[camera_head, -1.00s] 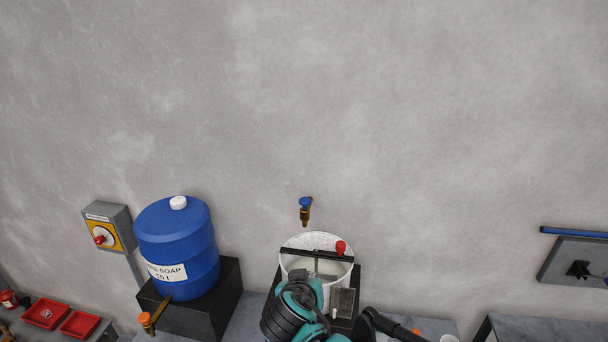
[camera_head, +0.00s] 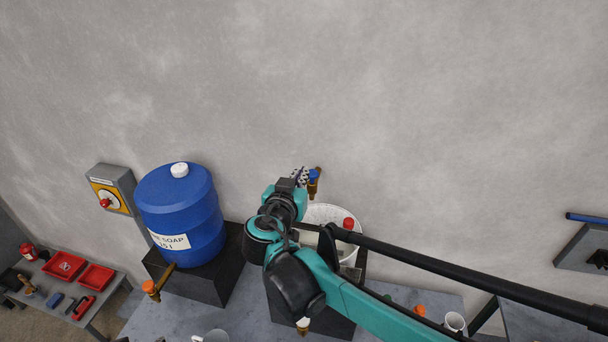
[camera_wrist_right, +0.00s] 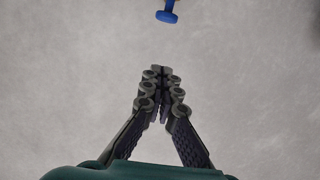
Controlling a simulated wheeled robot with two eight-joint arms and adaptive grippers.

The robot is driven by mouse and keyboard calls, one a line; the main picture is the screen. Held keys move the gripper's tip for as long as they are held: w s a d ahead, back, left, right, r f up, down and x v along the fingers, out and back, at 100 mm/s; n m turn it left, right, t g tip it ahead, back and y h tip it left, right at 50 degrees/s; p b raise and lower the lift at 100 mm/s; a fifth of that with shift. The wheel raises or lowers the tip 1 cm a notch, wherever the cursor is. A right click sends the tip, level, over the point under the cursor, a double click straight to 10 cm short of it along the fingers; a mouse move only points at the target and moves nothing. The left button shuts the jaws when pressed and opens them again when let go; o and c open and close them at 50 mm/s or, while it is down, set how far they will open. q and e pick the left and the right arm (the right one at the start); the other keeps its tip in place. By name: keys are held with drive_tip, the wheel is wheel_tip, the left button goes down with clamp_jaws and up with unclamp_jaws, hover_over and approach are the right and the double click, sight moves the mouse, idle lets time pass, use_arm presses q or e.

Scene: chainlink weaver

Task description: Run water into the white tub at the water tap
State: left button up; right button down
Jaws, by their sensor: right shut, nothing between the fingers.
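The water tap (camera_head: 314,184), brass with a blue handle, sticks out of the wall above the white tub. Its blue handle also shows at the top of the right wrist view (camera_wrist_right: 167,16). The white tub (camera_head: 322,212) stands below the tap on a dark block, with a red knob on its top; my right arm covers much of it. My right gripper (camera_head: 300,176) is just left of the tap handle in the head view. In the wrist view the right gripper (camera_wrist_right: 160,72) is shut and empty, with its fingertips apart from the handle. My left gripper is not in view.
A blue soap barrel (camera_head: 178,210) with an orange-handled tap (camera_head: 150,287) stands on a black block to the left. A grey switch box (camera_head: 110,188) is on the wall. Red trays (camera_head: 95,277) lie at far left, and a white cup (camera_head: 454,321) stands at right.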

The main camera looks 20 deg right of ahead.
hover_over(310, 177)
drive_tip(key=f, duration=0.4)
drive_tip(key=s+f+p, duration=0.1)
drive_tip(key=shift+a+f, duration=0.25)
drive_tip(key=shift+a, duration=0.05)
drive_tip(key=shift+w, duration=0.1)
drive_tip(key=shift+f, duration=0.1)
drive_tip(key=shift+f+b, duration=0.95)
drive_tip(key=shift+b, duration=0.25)
drive_tip(key=shift+r, duration=0.1)
idle(5.3)
